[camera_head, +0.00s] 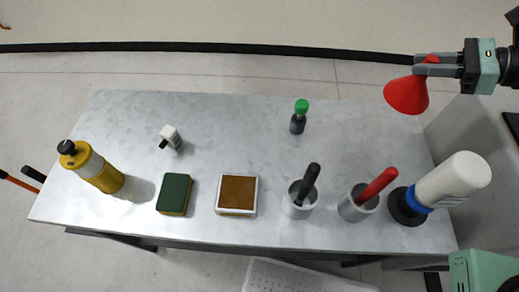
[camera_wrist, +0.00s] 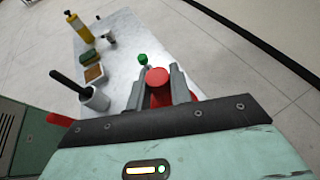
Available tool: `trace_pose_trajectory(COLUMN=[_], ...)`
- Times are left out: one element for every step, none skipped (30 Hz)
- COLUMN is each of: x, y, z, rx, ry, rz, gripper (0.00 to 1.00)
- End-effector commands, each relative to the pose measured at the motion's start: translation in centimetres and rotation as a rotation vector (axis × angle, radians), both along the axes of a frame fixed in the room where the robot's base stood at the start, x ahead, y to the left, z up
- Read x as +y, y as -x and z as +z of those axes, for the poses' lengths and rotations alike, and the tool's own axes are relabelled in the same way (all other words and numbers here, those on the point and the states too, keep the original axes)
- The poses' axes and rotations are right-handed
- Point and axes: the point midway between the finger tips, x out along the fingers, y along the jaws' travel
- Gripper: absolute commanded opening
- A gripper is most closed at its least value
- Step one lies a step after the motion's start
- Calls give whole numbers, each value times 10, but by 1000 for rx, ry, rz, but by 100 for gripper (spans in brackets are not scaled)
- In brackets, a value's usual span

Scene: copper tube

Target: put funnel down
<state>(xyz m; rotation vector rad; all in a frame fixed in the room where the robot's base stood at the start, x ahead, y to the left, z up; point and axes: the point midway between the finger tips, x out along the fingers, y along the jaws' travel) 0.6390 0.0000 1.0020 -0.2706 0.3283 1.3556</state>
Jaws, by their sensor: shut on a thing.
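A red funnel (camera_head: 406,95) is held by my gripper (camera_head: 425,64) at the top right of the head view. My gripper is shut on its narrow end, and the wide cone hangs below the fingers. The funnel looks to be above the far right corner of the grey metal table (camera_head: 240,125). In the wrist view the funnel (camera_wrist: 157,78) shows between the two fingers of my gripper (camera_wrist: 158,85). Part of it is hidden by the gripper body.
Along the front are a yellow bottle (camera_head: 92,168), a green sponge (camera_head: 174,194), a brown-topped box (camera_head: 237,194), two cups (camera_head: 299,204) (camera_head: 355,206) with handles and a white bottle (camera_head: 452,180). A small white item (camera_head: 170,136) lies behind. The table's far middle is clear.

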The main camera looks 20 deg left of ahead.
Motion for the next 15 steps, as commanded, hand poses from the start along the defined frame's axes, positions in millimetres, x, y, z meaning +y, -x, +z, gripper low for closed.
trace_pose_trajectory(x=[0, 0, 0, 0, 0, 0, 0, 0, 0, 0, 0, 0, 0, 0, 0], y=[0, 0, 0, 0, 0, 0, 0, 0, 0, 0, 0, 0, 0, 0, 0], z=[-28, -34, -42, -46, -51, -55, -58, -60, -62, -63, -64, -64, -64, -64, -63], rx=[0, 0, 0, 0, 0, 0, 0, 0, 0, 0, 0, 0, 0, 0, 0], ry=[0, 0, 0, 0, 0, 0, 0, 0, 0, 0, 0, 0, 0, 0, 0], rz=[0, 0, 0, 0, 0, 0, 0, 0, 0, 0, 0, 0, 0, 0, 0], gripper=[0, 0, 0, 0, 0, 0, 0, 0, 0, 0, 0, 0, 0, 0, 0])
